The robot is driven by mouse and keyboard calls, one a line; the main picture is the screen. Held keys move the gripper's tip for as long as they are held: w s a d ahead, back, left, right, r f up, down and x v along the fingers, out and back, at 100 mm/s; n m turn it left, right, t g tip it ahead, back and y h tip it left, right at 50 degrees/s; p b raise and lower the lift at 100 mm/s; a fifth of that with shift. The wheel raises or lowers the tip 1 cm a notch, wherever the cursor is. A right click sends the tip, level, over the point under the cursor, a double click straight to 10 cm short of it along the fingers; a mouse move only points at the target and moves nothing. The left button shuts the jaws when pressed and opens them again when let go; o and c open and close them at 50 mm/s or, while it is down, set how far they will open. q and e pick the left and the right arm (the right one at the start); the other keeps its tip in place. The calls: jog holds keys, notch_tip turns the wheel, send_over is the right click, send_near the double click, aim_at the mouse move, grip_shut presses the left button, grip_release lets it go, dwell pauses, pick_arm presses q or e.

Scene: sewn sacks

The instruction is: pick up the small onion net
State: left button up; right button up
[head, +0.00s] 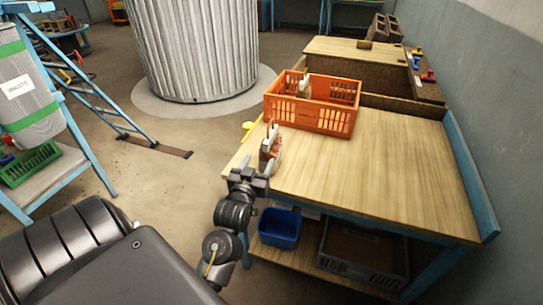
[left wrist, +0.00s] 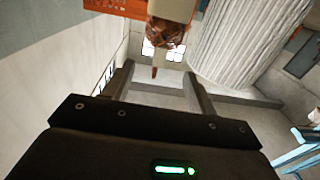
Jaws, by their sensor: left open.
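A small net with brownish contents and a pale band (head: 271,148) stands at the left edge of the wooden table, in front of the orange crate. It looks like the onion net. In the left wrist view a brown net (left wrist: 165,32) hangs in from the top, just beyond the fingers. My left gripper (head: 254,178) is at the table's left edge, just in front of and below the net. Its fingers (left wrist: 158,82) are apart, with nothing clearly between them. My right gripper is not in view.
An orange crate (head: 310,118) on the table (head: 390,175) holds another pale and brown item (head: 303,88). The table's right side is clear. A blue bin (head: 279,228) and a dark crate (head: 362,250) sit on the shelf below. A ribbed column (head: 195,45) stands behind.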

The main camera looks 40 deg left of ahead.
aim_at(265, 149)
pick_arm(q)
jog(key=x, duration=0.5)
jog(key=shift+w+a+p, duration=0.1)
jog(key=shift+w+p, duration=0.25)
jog(key=shift+w+a, duration=0.1)
jog(key=shift+w, duration=0.05)
jog(key=p+x, duration=0.1)
jog(key=x, duration=0.4)
jog(key=shift+f, duration=0.1)
jog(key=shift+c, duration=0.8)
grip_shut()
jog(key=shift+s+f, duration=0.1)
jog(key=shift+s, duration=0.1)
